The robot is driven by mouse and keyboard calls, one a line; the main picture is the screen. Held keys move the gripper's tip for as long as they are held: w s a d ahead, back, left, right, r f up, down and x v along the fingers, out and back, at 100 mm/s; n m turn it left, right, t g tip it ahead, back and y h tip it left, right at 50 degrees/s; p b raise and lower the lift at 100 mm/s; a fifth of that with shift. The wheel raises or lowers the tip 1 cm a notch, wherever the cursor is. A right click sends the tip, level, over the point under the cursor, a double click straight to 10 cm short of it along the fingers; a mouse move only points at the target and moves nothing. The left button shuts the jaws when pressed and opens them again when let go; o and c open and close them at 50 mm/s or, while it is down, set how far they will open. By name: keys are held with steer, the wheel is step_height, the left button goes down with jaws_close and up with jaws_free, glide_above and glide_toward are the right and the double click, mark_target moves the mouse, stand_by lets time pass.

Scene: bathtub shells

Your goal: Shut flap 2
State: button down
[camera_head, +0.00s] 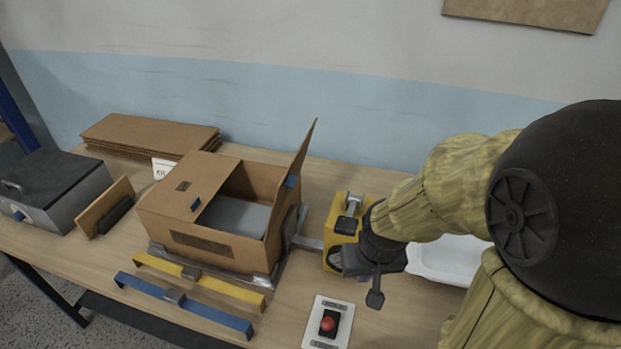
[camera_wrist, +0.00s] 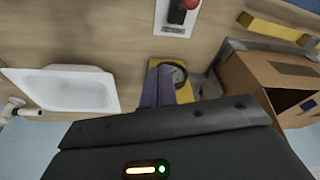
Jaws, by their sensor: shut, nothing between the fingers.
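An open cardboard box (camera_head: 205,238) stands on the table, left of my gripper. Its right flap (camera_head: 299,158) stands up, leaning slightly outward, with a blue patch near its lower part. Its left flap (camera_head: 186,186) lies flat over part of the opening, and the grey inside shows. I cannot read which flap is number 2. My gripper (camera_head: 375,298) is shut and empty, pointing down right of the box, apart from it, beside a yellow device (camera_head: 333,235). In the wrist view, the box (camera_wrist: 268,72) is at the right edge and my fingers (camera_wrist: 157,88) are in front of the yellow device.
A red button (camera_head: 328,323) on a white plate lies in front. A white tray (camera_head: 452,262) is behind my arm. Yellow (camera_head: 220,289) and blue (camera_head: 205,314) bars lie before the box. Flat cardboard (camera_head: 150,132) and a grey case (camera_head: 60,185) are at left.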

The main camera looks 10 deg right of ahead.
steer(key=w+d+r+m+t+y+p, duration=0.1)
steer(key=w+r+m+y, duration=1)
steer(key=m, duration=1.1)
step_height(320, 180, up, 4)
steer(key=shift+w+d+f+t+p, duration=0.2)
steer(key=shift+w+d+t+p, duration=0.25)
steer(key=shift+w+d, duration=0.35)
steer(key=p, duration=0.4)
glide_toward(295, 177)
steer(key=a+f, duration=0.4)
steer(key=shift+w+a+f, duration=0.25)
steer(key=shift+w+a, duration=0.15)
steer(key=shift+w, duration=0.05)
